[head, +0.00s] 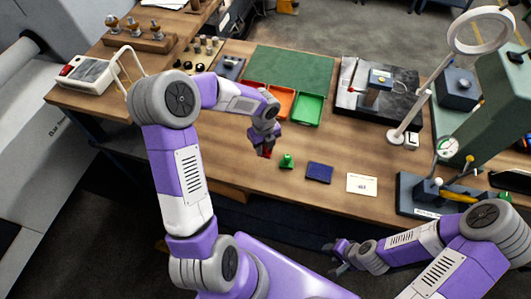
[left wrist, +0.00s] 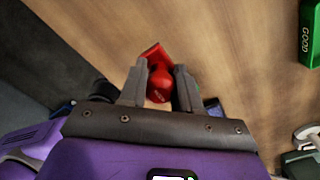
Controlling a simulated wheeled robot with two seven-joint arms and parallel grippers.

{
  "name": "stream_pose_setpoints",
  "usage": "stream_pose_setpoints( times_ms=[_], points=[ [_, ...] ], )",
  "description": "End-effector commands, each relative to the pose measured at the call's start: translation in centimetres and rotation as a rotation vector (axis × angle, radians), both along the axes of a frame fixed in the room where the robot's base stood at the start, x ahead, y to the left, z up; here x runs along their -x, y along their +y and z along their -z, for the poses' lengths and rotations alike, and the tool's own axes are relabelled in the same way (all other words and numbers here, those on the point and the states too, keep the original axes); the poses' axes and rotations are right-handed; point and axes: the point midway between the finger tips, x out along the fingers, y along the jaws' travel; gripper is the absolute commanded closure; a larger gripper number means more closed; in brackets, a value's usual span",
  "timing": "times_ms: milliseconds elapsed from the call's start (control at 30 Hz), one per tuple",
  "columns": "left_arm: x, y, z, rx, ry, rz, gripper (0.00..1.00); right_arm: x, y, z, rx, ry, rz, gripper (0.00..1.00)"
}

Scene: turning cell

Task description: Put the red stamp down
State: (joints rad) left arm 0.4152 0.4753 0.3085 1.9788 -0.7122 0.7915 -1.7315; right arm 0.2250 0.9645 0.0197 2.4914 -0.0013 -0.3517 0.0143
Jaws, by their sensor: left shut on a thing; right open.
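My left gripper (head: 265,143) is shut on the red stamp (head: 266,154), over the wooden table near its front edge. In the left wrist view the red stamp (left wrist: 157,82) sits between the two grey fingers (left wrist: 160,88), its round handle toward me and its square base beyond. I cannot tell whether its base touches the table. A green stamp (head: 287,161) stands on the table just right of it. My right gripper (head: 342,257) is open and empty, low in front of the table.
A dark blue pad (head: 319,172) and a white card (head: 361,183) lie to the right of the green stamp. Red, orange (head: 280,103) and green trays (head: 308,109) stand behind the gripper. Bare wood (head: 225,155) lies left of the gripper; a magnifier lamp (head: 408,128) stands right.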

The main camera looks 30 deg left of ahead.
Motion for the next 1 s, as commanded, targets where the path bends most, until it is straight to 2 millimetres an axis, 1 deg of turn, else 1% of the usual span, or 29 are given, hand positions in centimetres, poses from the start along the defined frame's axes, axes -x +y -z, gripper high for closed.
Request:
stream_pose_setpoints(
  times_ms=[33,167,333,400,633,767,800,933,967,1000],
  points=[
    [0.0,0.0,0.5,0.000,0.000,0.000,0.87,0.0,0.0,0.1,0.000,0.000,0.000,0.57],
    [0.0,0.0,1.4,-0.001,0.001,-0.001,0.87,0.0,0.0,0.2,0.000,-0.001,0.000,0.57],
    [0.0,-0.1,3.9,0.000,0.001,0.000,0.87,0.0,0.0,0.6,0.000,-0.001,0.000,0.57],
    [0.0,0.0,4.5,0.000,0.000,0.000,0.87,-0.1,0.0,0.7,0.000,-0.001,0.000,0.57],
    [0.0,0.0,4.5,0.000,-0.001,-0.001,0.87,-0.1,0.0,0.6,0.000,-0.001,0.000,0.57],
    [0.0,0.0,4.9,0.000,-0.001,-0.001,0.87,-0.1,0.0,0.9,0.000,-0.001,0.000,0.57],
    [0.0,0.0,4.8,0.000,-0.001,-0.001,0.65,-0.1,0.0,0.9,0.000,-0.001,0.000,0.57],
    [0.0,0.0,4.8,-0.001,-0.001,-0.001,0.45,-0.1,0.0,0.8,0.000,-0.001,0.000,0.57],
    [0.0,0.0,4.8,-0.001,-0.001,-0.001,0.42,-0.1,0.0,0.8,0.000,-0.001,0.000,0.57],
    [0.0,0.0,4.8,-0.001,-0.001,-0.001,0.42,-0.1,0.0,0.8,0.000,-0.001,0.000,0.57]
  ],
)
